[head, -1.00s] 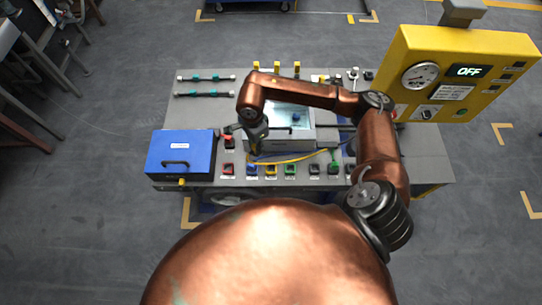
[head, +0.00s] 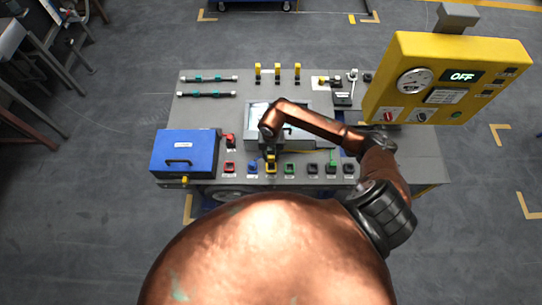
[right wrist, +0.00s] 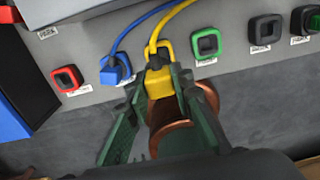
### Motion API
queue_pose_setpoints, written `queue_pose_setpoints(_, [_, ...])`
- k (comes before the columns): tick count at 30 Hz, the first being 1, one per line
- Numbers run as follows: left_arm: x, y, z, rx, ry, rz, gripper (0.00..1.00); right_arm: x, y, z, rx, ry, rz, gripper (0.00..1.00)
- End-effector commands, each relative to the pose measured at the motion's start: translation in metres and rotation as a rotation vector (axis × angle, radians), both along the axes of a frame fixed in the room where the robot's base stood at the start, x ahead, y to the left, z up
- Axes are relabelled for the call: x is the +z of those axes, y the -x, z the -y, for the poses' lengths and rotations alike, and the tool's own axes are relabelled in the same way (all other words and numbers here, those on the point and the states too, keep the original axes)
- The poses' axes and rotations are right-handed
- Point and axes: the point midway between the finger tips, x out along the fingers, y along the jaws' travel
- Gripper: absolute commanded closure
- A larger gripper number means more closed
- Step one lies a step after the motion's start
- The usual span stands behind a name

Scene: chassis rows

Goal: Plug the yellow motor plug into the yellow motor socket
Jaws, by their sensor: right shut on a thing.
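My right gripper (head: 270,156) is over the near row of sockets in the head view. In the right wrist view its green fingers (right wrist: 160,80) are shut on the yellow motor plug (right wrist: 159,86), whose yellow cable (right wrist: 153,38) runs up and away. The yellow motor socket (right wrist: 164,46) shows as a yellow frame directly behind the plug; it also shows in the head view (head: 271,170). The plug overlaps the socket's near edge, and I cannot tell whether it is inserted. My left gripper is not in view.
A blue plug (right wrist: 114,71) with a blue cable stands left of the yellow socket, beyond it a red socket (right wrist: 67,79). A green socket (right wrist: 207,43) and black sockets (right wrist: 265,30) are to the right. A blue box (head: 184,152) and yellow control panel (head: 450,75) flank the row.

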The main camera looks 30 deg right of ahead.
Motion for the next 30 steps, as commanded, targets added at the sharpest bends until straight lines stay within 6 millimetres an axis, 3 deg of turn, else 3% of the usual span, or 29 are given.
queue_pose_setpoints(18, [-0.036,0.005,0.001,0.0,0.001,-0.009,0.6,-0.046,0.0,0.0,-0.006,-0.001,-0.001,1.0])
queue_pose_setpoints(30, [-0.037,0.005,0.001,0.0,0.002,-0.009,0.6,-0.046,0.0,0.0,-0.005,-0.001,0.001,1.0])
